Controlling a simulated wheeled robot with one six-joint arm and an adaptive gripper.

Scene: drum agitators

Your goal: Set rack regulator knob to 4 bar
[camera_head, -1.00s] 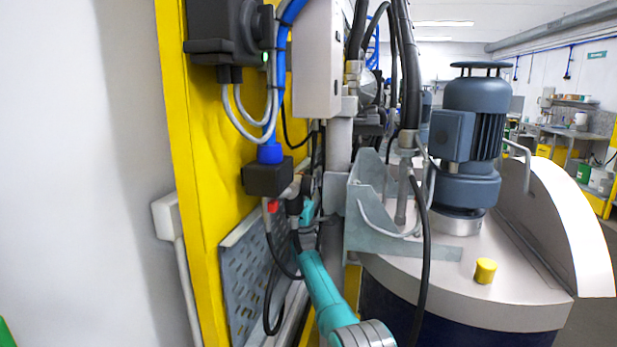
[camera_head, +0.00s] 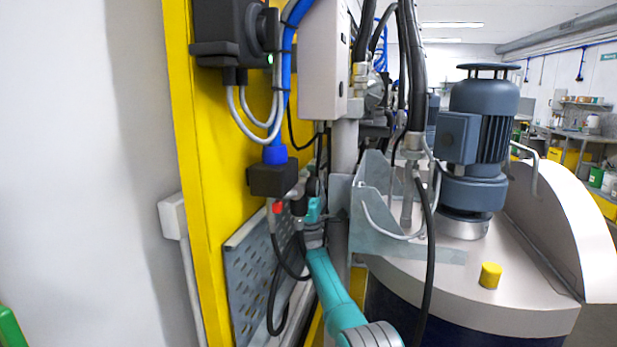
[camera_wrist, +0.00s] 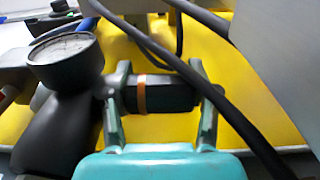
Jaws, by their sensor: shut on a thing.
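The regulator knob (camera_wrist: 172,95) is a black cylinder with an orange ring (camera_wrist: 141,95) near its left end in the wrist view. My gripper (camera_wrist: 160,78) is shut on it, one teal-and-grey finger on each side. A round pressure gauge (camera_wrist: 66,55) sits on a black body just left of the knob; its scale is too blurred to read. In the head view my gripper (camera_head: 315,212) is at the rack beside the black regulator parts; the knob cannot be made out clearly there.
A black cable (camera_wrist: 150,42) crosses close over my gripper. In the head view a yellow rack panel (camera_head: 190,210) with a perforated grey plate (camera_head: 253,285) stands at the left. A drum with a blue-grey motor (camera_head: 478,140) stands close at the right.

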